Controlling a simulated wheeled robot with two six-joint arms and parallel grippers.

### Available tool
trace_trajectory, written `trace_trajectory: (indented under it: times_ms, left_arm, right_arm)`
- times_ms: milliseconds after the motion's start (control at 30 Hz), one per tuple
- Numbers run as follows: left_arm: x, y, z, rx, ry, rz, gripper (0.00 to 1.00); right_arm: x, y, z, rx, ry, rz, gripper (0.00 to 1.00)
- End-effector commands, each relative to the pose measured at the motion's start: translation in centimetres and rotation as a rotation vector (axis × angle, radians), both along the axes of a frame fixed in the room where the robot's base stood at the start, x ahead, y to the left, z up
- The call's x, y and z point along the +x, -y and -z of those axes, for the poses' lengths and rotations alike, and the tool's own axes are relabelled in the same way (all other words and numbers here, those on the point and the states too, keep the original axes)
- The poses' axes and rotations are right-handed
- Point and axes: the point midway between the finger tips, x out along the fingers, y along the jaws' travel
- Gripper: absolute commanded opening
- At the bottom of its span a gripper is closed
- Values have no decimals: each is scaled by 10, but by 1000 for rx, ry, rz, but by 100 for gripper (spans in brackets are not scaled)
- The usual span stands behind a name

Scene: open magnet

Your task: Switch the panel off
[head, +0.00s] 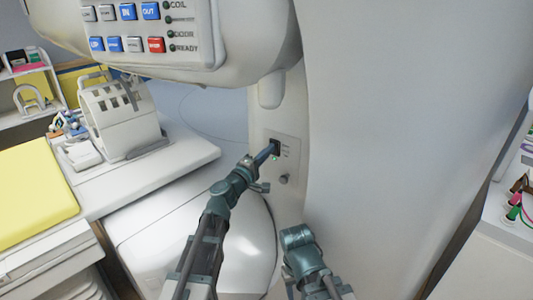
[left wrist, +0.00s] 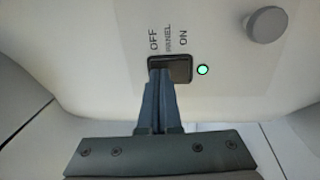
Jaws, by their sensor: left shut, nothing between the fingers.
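The panel switch is a small black rocker (head: 276,146) on a pale plate (head: 292,158) on the white machine's column. In the left wrist view the rocker (left wrist: 182,66) has OFF, PANEL and ON printed beside it. A green light (left wrist: 203,70) glows next to it on the ON side. My left gripper (head: 271,150) is shut and empty. In the left wrist view its fingertips (left wrist: 161,74) are at the rocker's OFF side and hide part of it. I cannot tell whether they touch it. My right arm shows at bottom centre; its fingers are not visible.
A round grey knob (head: 283,180) sits below the switch, also in the left wrist view (left wrist: 267,24). A button panel (head: 140,28) is above left. A bed with a yellow pad (head: 35,183) and a white coil (head: 122,112) is at left. A white cart (head: 505,235) stands at right.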

Motion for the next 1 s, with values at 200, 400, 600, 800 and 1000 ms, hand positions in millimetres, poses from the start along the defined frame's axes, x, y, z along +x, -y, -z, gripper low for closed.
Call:
trace_trajectory:
  times_ms: [200,400,600,800,1000]
  left_arm:
    - [1,0,-1,0,0,0,0]
    - [4,3,-2,0,0,1,0]
    - [-1,-1,-3,-1,0,0,0]
    - [-31,-16,-9,-1,0,2,0]
    - [-71,-38,-14,1,0,0,0]
  right_arm:
    - [0,0,-1,0,0,0,50]
    - [0,0,-2,0,0,0,50]
    - [0,0,-3,0,0,0,50]
    - [0,0,-8,0,0,0,50]
    - [0,0,-14,0,0,0,50]
